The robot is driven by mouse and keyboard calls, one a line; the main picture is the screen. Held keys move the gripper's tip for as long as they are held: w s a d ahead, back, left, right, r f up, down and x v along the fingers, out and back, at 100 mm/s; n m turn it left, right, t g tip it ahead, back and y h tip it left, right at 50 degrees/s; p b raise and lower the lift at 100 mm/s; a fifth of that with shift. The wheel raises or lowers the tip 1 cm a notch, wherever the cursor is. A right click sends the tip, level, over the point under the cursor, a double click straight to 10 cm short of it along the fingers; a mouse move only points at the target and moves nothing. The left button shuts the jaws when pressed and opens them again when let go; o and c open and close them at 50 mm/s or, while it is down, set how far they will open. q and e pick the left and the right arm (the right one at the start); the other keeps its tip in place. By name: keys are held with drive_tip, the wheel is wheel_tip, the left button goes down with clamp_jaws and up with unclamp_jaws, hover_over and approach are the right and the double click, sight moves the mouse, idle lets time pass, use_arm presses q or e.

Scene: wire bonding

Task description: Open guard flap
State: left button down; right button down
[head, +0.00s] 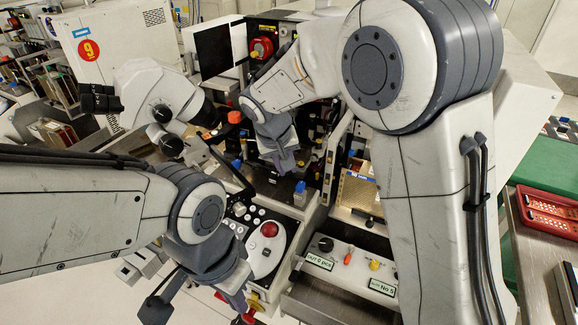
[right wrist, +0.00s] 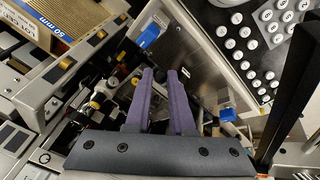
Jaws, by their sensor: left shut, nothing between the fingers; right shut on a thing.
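A dark grey metal panel, which looks like the guard flap (right wrist: 192,62), lies at the front of the machine between two blue blocks. The same panel shows in the head view (head: 262,186), partly covered by my arm. My right gripper (head: 285,165) reaches down over it. In the right wrist view, the purple fingers of my right gripper (right wrist: 165,75) are nearly together and seem to be on the panel's edge. The exact contact is hard to see. My left gripper (head: 240,300) is shut and empty, low in the head view, below the round-buttoned control panel.
A control panel with a red button (head: 269,229) sits in front of the machine. A blue block (head: 300,187) stands near the panel. A switch box (head: 345,262) is to the right. A red tray (head: 549,211) lies far right.

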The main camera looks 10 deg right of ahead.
drive_tip(key=shift+s+a+f, duration=0.2)
idle(0.3)
drive_tip(key=c, duration=0.8)
unclamp_jaws()
drive_tip(key=shift+r, duration=0.1)
drive_tip(key=v, duration=1)
drive_tip(key=shift+r+b, duration=0.15)
drive_tip(key=shift+b, duration=0.25)
